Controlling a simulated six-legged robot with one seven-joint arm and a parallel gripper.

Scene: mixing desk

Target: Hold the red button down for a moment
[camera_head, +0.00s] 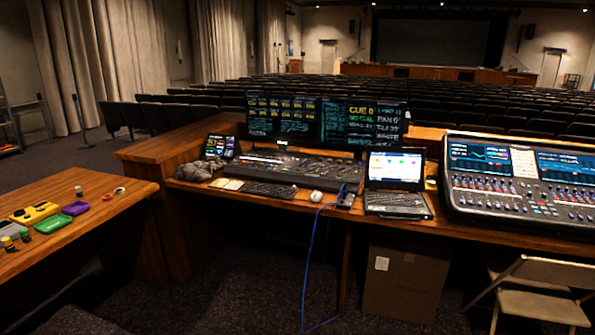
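A small red thing (107,197) lies on the wooden table at the left. It may be the red button, but it is too small to tell. A small round red and white thing (119,191) sits just beyond it. A yellow box (36,213) with dark spots on top stands farther left on the same table. My gripper is not in view, so its place relative to these things does not show.
The left table (120,180) also bears a green block (53,223), a purple block (75,208) and small bottles. A desk with a mixing console (525,180), a laptop (396,180) and screens stands ahead. A blue cable (311,250) hangs down; a folding chair (530,290) stands right.

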